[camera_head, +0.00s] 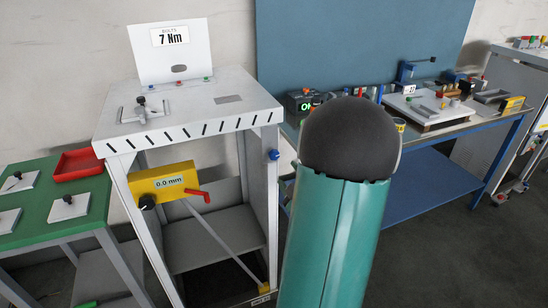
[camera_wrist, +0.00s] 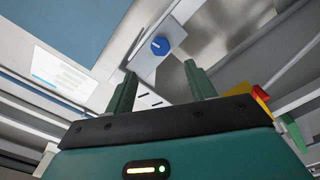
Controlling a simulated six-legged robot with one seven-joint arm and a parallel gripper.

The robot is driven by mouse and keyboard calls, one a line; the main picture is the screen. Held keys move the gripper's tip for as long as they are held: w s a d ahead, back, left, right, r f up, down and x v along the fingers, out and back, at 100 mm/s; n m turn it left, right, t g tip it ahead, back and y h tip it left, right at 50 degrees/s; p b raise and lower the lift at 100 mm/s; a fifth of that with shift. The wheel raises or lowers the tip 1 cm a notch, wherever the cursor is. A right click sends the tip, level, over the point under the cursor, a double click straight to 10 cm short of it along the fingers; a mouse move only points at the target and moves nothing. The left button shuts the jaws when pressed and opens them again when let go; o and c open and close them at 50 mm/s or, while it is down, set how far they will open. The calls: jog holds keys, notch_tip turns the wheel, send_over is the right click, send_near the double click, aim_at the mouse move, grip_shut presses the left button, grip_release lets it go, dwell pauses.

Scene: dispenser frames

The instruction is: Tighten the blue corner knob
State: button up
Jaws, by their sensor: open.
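The blue corner knob (camera_head: 273,154) is a small round knob on the front right leg of the white dispenser frame (camera_head: 268,200), just below its top. In the wrist view the blue knob (camera_wrist: 160,45) shows near the upper middle, on a pale metal post. My gripper (camera_wrist: 162,76) is open and empty, its two green fingers spread apart. The knob appears beyond the fingertips, roughly in line with the gap between them, and not touched. The gripper does not show in the head view, where my teal arm link stands right of the frame.
A green table (camera_head: 40,195) with a red tray (camera_head: 80,164) stands at left. A blue workbench (camera_head: 450,130) with tools and fixtures stands at right. Dark floor lies between.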

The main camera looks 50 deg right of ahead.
aim_at(275, 156)
jog(key=x, duration=1.1)
jog(key=shift+w+r, duration=0.1)
jog(key=shift+w, duration=0.05)
jog(key=c, duration=1)
jog(key=shift+o, duration=0.2)
